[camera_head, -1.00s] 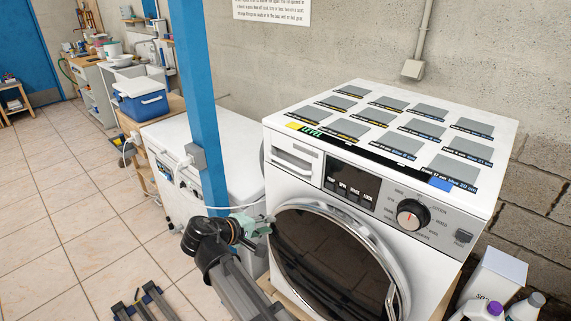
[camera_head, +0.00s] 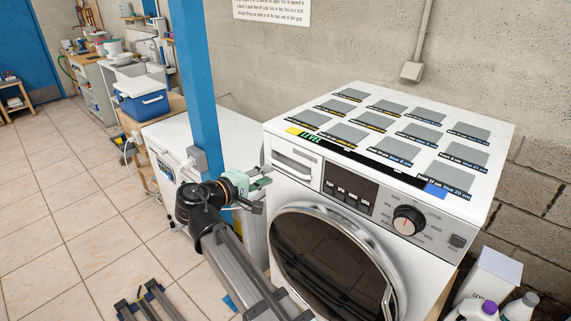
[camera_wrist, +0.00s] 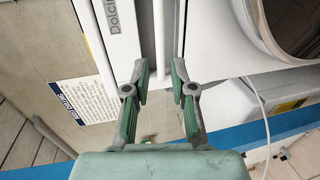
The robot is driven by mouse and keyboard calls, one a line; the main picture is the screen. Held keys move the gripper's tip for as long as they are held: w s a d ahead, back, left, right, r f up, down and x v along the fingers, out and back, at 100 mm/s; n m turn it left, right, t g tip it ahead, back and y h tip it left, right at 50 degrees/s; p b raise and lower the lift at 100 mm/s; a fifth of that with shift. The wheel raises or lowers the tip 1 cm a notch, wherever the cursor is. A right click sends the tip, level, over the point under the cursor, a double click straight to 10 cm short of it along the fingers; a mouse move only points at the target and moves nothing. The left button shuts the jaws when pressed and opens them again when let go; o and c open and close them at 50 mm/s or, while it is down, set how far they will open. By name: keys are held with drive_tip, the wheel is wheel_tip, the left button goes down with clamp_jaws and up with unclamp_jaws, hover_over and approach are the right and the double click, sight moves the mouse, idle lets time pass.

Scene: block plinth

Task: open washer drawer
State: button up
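The washer (camera_head: 440,225) is white with a round dark door. Its drawer (camera_head: 292,165) is at the top left of the front, with a recessed handle, and looks shut. My gripper (camera_head: 265,184) is just left of and slightly below the drawer, pointing right toward the washer's front left edge. In the wrist view my gripper (camera_wrist: 159,75) has its fingers apart with nothing held between them. The washer's round door (camera_wrist: 295,25) shows at that view's upper right.
A blue post (camera_head: 198,90) stands close behind my gripper, with a white appliance (camera_head: 235,135) beyond it. A cable (camera_wrist: 262,110) hangs near the gripper. Bottles (camera_head: 490,308) stand at lower right. The tiled floor (camera_head: 100,215) at left is mostly open.

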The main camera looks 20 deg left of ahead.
sight(284, 168)
drive_tip(key=p+x, duration=0.2)
drive_tip(key=x, duration=0.7)
clamp_jaws()
